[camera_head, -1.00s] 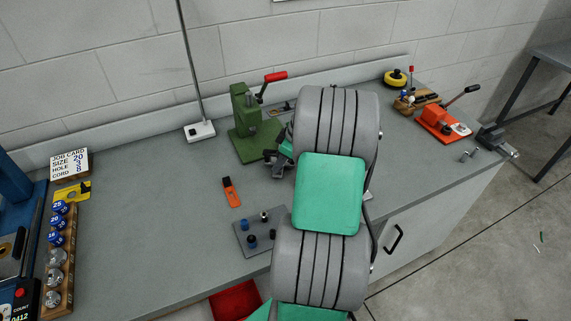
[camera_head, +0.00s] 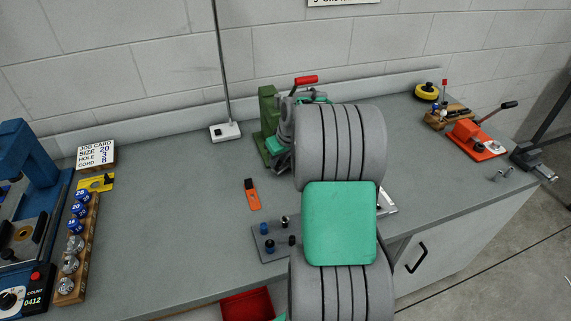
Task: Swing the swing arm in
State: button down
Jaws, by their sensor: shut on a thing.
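The green bench machine (camera_head: 268,112) stands at the back middle of the bench. Its red-handled lever (camera_head: 306,79) points up and to the right. My arm reaches across the bench to this machine and covers its right side. My gripper (camera_head: 279,158) shows only in part, low against the front of the machine. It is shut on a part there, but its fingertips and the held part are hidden. I cannot make out the swing arm's outline or its angle.
A lamp base (camera_head: 225,132) stands behind. The blue machine (camera_head: 28,165) is at far left, an orange press (camera_head: 474,139) at right. The left middle bench is clear.

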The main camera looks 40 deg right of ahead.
jog(key=shift+w+a+m+h+b, duration=0.25)
jog(key=shift+w+m, duration=0.35)
jog(key=shift+w, duration=0.35)
jog(key=shift+w+a+m+h+b, duration=0.1)
jog(key=shift+w+m+h, duration=0.15)
jog(key=shift+w+m, duration=0.55)
jog(key=shift+w+r+m+h, duration=0.1)
jog(key=shift+w+m+h, duration=0.5)
jog(key=shift+w, duration=1)
jog(key=shift+w+d, duration=0.1)
jog(key=c, duration=1.5)
grip_release()
jog(key=shift+o, duration=0.2)
jog(key=b+v, duration=0.1)
jog(key=v, duration=0.6)
jog(key=shift+r, duration=0.4)
jog(key=shift+c, duration=0.4)
